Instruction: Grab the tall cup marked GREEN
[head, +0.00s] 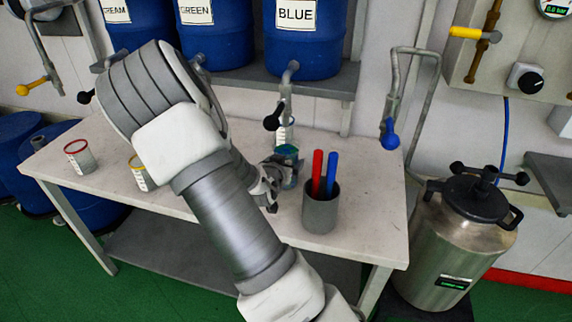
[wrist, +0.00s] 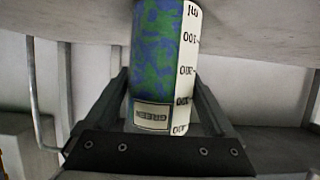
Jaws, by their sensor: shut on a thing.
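The tall cup marked GREEN shows in the wrist view (wrist: 158,60), with mottled blue and green contents, a white measuring scale and a label that reads upside down. My gripper (wrist: 160,95) has one finger on each side of the cup and is shut on it.
The worktable (head: 230,215) also holds a red-rimmed cup (head: 80,158), a yellow-rimmed cup (head: 141,178) and a grey holder (head: 321,210) with red and blue sticks, close right of my gripper. A steel pot (head: 450,250) stands right.

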